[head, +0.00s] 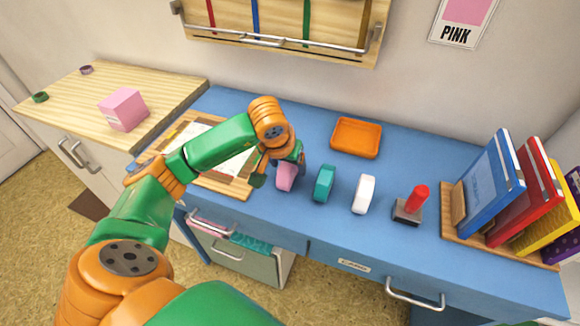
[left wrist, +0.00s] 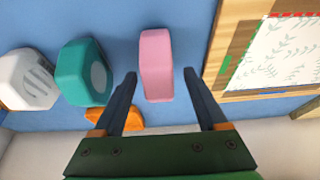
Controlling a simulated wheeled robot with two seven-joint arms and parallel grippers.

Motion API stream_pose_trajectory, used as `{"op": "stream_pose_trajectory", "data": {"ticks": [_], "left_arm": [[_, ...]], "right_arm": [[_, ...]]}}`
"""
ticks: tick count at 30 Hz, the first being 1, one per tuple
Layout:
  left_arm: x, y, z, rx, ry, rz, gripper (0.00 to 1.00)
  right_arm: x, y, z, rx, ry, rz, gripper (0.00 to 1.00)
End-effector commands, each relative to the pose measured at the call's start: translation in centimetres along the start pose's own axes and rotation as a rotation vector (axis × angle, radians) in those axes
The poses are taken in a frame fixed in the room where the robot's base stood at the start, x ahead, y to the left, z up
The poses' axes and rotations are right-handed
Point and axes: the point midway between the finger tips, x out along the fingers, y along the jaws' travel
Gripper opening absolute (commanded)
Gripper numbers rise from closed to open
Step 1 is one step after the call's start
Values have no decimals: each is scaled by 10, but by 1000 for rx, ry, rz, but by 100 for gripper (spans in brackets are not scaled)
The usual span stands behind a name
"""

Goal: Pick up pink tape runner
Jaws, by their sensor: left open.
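The pink tape runner (head: 285,178) stands on the blue desk, at the left end of a row with a teal tape runner (head: 324,183) and a white tape runner (head: 364,194). My left gripper (head: 278,170) is open at the pink one and partly hides it in the head view. In the left wrist view, the pink tape runner (left wrist: 156,60) shows between the two open fingertips, with blue visible on both sides of it. The fingers do not grip it. My right gripper is not in view.
A red-handled stamp (head: 416,200) stands right of the row, before several upright books (head: 490,185). An orange tray (head: 356,138) lies behind the row. A wooden board (head: 228,188) with paper lies left of the gripper. A pink box (head: 124,110) sits on the left cabinet.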

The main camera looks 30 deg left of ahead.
Motion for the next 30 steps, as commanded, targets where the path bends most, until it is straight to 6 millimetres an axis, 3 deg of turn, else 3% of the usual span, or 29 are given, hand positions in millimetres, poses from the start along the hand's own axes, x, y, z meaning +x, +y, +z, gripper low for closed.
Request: {"op": "stream_pose_trajectory", "data": {"ticks": [4, 11, 14, 20, 30], "left_arm": [[24, 1, 1, -3, -3, 1, 75], [29, 1, 1, 0, 1, 1, 75], [28, 1, 1, 0, 1, 1, 53], [28, 1, 1, -1, 1, 1, 0], [25, 1, -1, -1, 2, 2, 0]], "right_arm": [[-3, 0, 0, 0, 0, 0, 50], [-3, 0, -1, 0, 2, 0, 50], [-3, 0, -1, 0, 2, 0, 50], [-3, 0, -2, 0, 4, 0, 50], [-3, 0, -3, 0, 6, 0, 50]]}}
